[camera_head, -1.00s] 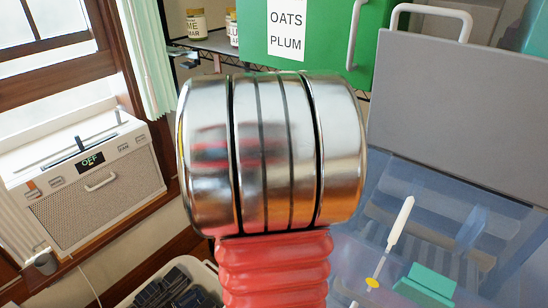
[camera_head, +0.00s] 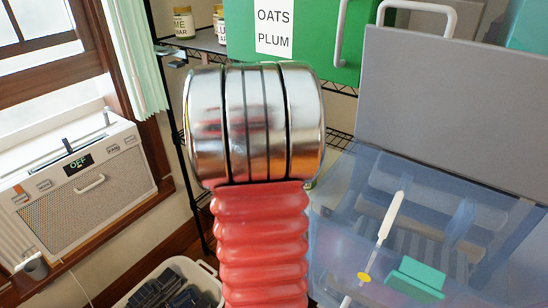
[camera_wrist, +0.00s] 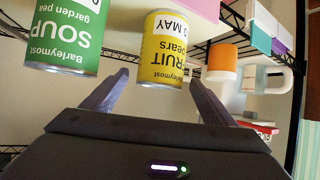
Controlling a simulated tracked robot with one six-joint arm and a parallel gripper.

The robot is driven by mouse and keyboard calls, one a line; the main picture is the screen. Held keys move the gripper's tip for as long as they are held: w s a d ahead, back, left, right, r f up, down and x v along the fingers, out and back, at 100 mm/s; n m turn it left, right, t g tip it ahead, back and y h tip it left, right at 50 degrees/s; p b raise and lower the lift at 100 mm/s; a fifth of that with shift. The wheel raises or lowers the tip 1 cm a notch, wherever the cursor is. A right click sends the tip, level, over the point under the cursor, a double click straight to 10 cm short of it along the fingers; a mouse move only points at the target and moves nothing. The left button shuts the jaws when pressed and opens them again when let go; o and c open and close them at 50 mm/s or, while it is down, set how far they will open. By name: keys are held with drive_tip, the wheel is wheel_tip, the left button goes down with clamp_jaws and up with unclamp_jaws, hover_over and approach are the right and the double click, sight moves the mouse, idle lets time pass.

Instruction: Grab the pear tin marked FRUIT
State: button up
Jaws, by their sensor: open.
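The yellow pear tin (camera_wrist: 165,50) marked FRUIT appears upside down in the wrist view, ahead of my gripper. A white label with MAY on it covers part of its upper print. My gripper (camera_wrist: 158,77) is open and empty, with one finger on each side of the tin's near end in the picture. The fingertips look close to the tin, but I cannot tell whether it lies between them. In the head view my own arm fills the middle, and neither my gripper nor the tin shows.
A green SOUP tin (camera_wrist: 65,38) stands close left of the pear tin. An orange cup-like thing (camera_wrist: 222,62) and a white mug (camera_wrist: 265,78) are to the right. In the head view, a green box (camera_head: 300,40) and a clear blue bin (camera_head: 340,225) stand beyond my arm.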

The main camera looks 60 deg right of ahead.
drive_tip(key=shift+d+f, duration=0.25)
drive_tip(key=shift+d, duration=0.15)
drive_tip(key=shift+c, duration=0.5)
drive_tip(key=shift+w+r, duration=0.1)
drive_tip(key=c, duration=1.9)
drive_tip(key=shift+r, duration=0.15)
drive_tip(key=shift+r, duration=4.8)
